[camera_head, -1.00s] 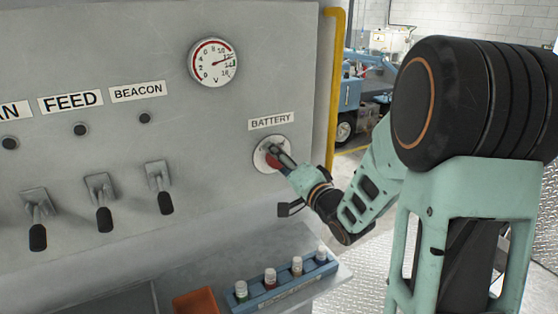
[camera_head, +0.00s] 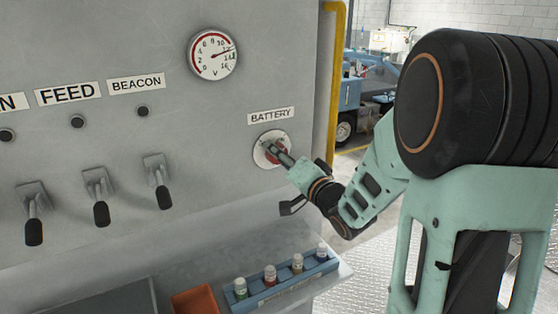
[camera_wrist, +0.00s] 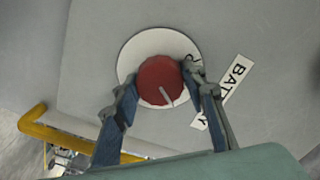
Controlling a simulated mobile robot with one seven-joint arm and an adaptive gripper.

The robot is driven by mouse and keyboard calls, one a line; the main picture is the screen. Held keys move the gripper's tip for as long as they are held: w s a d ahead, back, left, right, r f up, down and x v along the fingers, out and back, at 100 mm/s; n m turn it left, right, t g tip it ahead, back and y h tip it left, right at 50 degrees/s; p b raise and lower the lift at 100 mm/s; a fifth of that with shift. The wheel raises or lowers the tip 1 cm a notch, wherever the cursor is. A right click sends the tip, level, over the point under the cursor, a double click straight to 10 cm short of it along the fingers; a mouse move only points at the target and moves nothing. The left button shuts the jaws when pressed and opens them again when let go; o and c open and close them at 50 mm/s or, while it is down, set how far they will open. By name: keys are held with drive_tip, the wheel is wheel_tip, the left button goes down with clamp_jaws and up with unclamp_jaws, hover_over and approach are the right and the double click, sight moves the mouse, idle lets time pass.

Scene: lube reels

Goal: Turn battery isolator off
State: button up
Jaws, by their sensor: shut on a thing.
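The battery isolator is a red round knob (camera_wrist: 160,80) on a white round plate (camera_wrist: 135,50), under the BATTERY label (camera_head: 271,116) on the grey panel. A pale pointer line on the knob points down and slightly right in the wrist view. In the head view the knob (camera_head: 281,156) is partly hidden by my gripper (camera_head: 274,152). In the wrist view my gripper (camera_wrist: 160,85) has one finger on each side of the knob and is shut on it. The exact finger contact is hard to make out.
Levers (camera_head: 101,213) with FEED and BEACON labels stand out from the panel to the left. A round gauge (camera_head: 213,55) is above. Below, a shelf holds a blue rack (camera_head: 284,288) of small bottles and an orange tray (camera_head: 195,301). A yellow pipe (camera_head: 335,90) runs along the panel's right edge.

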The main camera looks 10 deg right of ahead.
drive_tip(key=n+b, duration=0.3)
drive_tip(key=shift+f+n, duration=0.25)
drive_tip(key=shift+n, duration=0.05)
drive_tip(key=n+b, duration=0.4)
drive_tip(key=shift+n, duration=0.3)
drive_tip(key=n+b, duration=0.4)
drive_tip(key=shift+r+n+b, duration=0.2)
drive_tip(key=shift+n+b, duration=1.05)
drive_tip(key=shift+n, duration=0.85)
drive_tip(key=o, duration=1.2)
drive_tip(key=shift+c, duration=0.2)
drive_tip(key=shift+r, duration=0.1)
